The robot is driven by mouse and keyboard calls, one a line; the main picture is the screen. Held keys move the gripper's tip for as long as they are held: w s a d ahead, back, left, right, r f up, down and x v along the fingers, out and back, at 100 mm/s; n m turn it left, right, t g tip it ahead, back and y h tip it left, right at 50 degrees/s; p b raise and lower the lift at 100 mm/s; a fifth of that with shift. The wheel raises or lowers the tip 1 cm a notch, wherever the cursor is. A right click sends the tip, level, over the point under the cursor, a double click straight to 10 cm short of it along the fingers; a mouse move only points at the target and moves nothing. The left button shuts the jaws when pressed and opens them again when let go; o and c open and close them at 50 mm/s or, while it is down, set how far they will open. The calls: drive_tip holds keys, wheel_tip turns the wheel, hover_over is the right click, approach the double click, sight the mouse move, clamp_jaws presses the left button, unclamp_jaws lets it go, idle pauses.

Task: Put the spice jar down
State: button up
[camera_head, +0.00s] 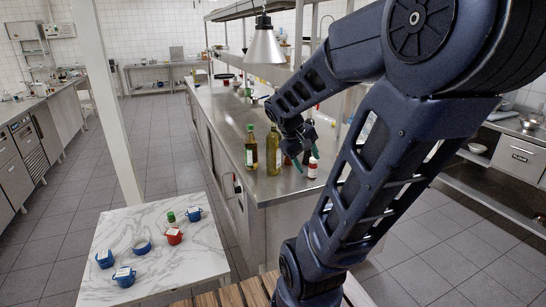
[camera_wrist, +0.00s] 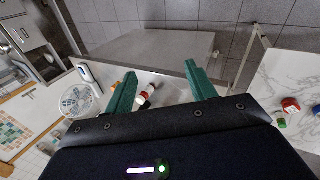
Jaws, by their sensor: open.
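The spice jar (camera_head: 312,168) is small and white with a red top. In the head view it stands near the end of the steel counter (camera_head: 290,184), at my gripper (camera_head: 303,160). The wrist view shows a small red and white item (camera_wrist: 146,95), likely this jar, between my green fingers and nearer the left one. My gripper also shows in the wrist view (camera_wrist: 160,88) with its fingers spread wide. A gap shows between the fingers and that item. My arm and fingers hide part of the jar's surroundings in the head view.
A dark green labelled bottle (camera_head: 250,148) and an olive bottle (camera_head: 273,151) stand close left of my gripper. A lamp (camera_head: 264,47) hangs above the counter. A marble-topped table (camera_head: 185,262) at lower left holds blue pots and a red pot (camera_head: 174,236).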

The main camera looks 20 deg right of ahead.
drive_tip(key=s+a+r+m+t+y, duration=0.1)
drive_tip(key=a+r+t+y, duration=0.1)
drive_tip(key=a, duration=0.4)
drive_tip(key=s+a+r+t+y, duration=0.2)
drive_tip(key=a+r+y, duration=0.1)
drive_tip(key=a, duration=0.3)
drive_tip(key=shift+a+m, duration=0.4)
idle(0.5)
